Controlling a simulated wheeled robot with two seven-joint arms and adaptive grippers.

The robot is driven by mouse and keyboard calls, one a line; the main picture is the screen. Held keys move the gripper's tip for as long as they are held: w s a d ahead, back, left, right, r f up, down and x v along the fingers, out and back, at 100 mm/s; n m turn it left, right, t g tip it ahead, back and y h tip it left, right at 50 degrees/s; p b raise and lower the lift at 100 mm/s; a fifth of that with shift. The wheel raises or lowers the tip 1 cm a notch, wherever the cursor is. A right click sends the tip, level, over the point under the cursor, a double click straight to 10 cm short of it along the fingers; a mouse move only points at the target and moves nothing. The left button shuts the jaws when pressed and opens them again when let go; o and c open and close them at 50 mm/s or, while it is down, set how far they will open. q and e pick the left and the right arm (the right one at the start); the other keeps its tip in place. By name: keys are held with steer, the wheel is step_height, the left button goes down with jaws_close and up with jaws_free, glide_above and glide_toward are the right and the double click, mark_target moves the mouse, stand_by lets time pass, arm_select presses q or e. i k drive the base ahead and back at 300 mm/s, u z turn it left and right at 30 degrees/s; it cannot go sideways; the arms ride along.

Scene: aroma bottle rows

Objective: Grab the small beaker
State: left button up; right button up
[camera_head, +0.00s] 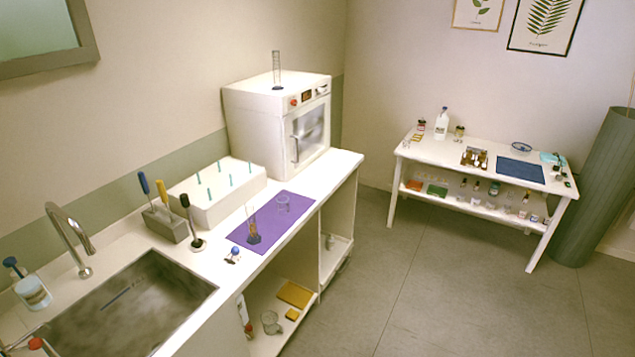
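A small clear glass vessel that looks like a beaker (283,203) stands on the purple mat (300,222) on the white counter. Its outline is faint. A second clear glass vessel (270,322) is on the open shelf under the counter, and I cannot tell its exact kind. Several small glass items stand on the lower shelf of the far table, too small to tell apart. Neither of my grippers shows in the head view.
A dark-based stand (254,237) is on the mat, beside a small blue-topped item (234,253). A white oven (280,112) and a white rack with green pegs (222,196) are behind. A sink (125,305) is at left. The far table (450,153) stands across clear floor.

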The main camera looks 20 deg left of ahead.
mark_target(283, 205)
steer(key=i, duration=2.8)
steer(key=u, duration=2.3)
